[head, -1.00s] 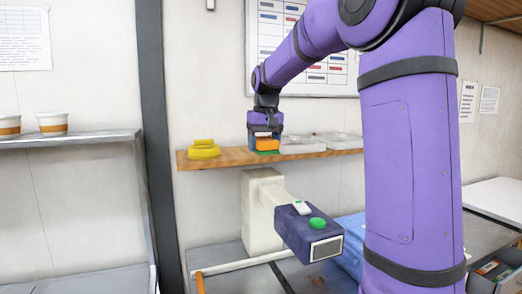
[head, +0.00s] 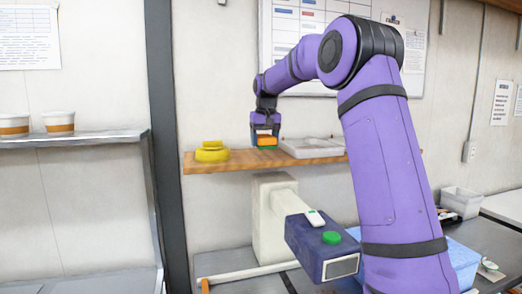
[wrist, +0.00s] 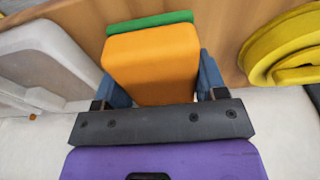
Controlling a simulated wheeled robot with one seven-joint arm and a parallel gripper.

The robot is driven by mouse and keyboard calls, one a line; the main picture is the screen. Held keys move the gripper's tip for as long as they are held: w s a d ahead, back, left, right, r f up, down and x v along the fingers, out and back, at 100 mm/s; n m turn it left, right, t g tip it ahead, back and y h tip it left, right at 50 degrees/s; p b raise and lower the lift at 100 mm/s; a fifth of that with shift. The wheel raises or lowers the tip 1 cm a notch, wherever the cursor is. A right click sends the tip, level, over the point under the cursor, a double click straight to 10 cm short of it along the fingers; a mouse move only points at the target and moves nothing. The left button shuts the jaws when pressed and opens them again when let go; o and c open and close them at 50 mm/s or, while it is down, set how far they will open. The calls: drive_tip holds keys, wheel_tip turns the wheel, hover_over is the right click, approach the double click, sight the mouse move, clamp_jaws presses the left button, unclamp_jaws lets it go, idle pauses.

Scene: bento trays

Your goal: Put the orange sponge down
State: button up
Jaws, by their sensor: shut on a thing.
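The orange sponge (head: 266,141) is a small orange block with a green layer (wrist: 150,21) on one side. In the wrist view the sponge (wrist: 152,62) sits between the two blue fingers of my gripper (wrist: 153,80), which is shut on it. In the head view my gripper (head: 265,128) points down at the wooden shelf (head: 240,162), with the sponge's green side lowest, at the shelf's height. I cannot tell whether the sponge touches the shelf.
A yellow stacked object (head: 212,152) is on the shelf left of the sponge. Below the shelf is a beige and dark blue machine (head: 325,250) with a green button. Cups (head: 58,121) stand on a metal shelf at left.

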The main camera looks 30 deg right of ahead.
sight(261, 156)
drive_tip(key=w, duration=0.2)
drive_tip(key=shift+w+d+f, duration=0.1)
drive_tip(key=shift+w+f, duration=0.05)
drive_tip(key=shift+w, duration=0.2)
drive_tip(key=shift+f, duration=1.75)
drive_tip(key=shift+f, duration=0.15)
drive_tip(key=o, duration=1)
drive_tip(key=shift+c, duration=0.2)
